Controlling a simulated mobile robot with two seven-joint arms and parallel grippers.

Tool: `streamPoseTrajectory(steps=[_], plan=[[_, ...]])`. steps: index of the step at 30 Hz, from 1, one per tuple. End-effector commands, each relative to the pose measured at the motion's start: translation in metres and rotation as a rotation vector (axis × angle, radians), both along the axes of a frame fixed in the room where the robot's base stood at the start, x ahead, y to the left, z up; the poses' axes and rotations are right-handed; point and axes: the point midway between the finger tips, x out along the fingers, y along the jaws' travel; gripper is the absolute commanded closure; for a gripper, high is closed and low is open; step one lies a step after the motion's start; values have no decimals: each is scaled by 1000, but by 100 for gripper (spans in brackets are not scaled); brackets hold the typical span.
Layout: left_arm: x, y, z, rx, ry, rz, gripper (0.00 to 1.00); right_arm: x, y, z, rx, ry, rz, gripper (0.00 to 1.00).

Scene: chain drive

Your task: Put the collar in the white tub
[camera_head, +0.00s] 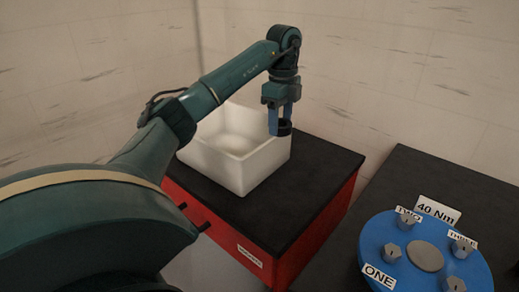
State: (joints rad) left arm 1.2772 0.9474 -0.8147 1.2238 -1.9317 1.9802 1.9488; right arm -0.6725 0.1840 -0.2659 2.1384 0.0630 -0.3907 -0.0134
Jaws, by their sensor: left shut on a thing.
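The white tub (212,169) stands on the black top of a red cabinet in the middle of the view. My left gripper (280,122) points down over the tub's right rim. It is shut on the collar (284,127), a small dark ring at the fingertips. The collar overlaps the tub's right wall in the picture; I cannot tell whether it is inside or outside the rim. The tub's floor is partly hidden by its front walls and by my left arm. My right gripper is not in view.
The red cabinet (325,212) has a black top (318,160) with free room right of the tub. At the lower right, a dark table (450,180) bears a blue disc (412,270) with several grey bolts and labels, and a "40 Nm" sign (437,210). Walls stand close behind.

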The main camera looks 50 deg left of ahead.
Motion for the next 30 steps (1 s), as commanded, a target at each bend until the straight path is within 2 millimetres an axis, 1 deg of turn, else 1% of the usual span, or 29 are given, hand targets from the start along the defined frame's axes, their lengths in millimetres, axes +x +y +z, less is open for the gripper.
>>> streamPoseTrajectory(steps=[1, 6, 12, 15, 23, 27, 30], plan=[[-1, 0, -12, 1, 4, 3, 84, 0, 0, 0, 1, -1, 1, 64], [-1, 0, -56, 1, 5, 0, 84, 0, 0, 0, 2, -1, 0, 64], [-1, 0, -104, 1, 4, -1, 84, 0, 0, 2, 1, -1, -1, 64], [-1, 0, -119, 0, 2, -2, 84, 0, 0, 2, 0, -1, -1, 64], [0, 0, -139, 0, 2, -3, 84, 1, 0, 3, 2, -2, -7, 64], [-1, 0, -159, 0, 3, -2, 84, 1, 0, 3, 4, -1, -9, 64], [0, 0, -168, 1, 1, -2, 84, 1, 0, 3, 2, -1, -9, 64]])
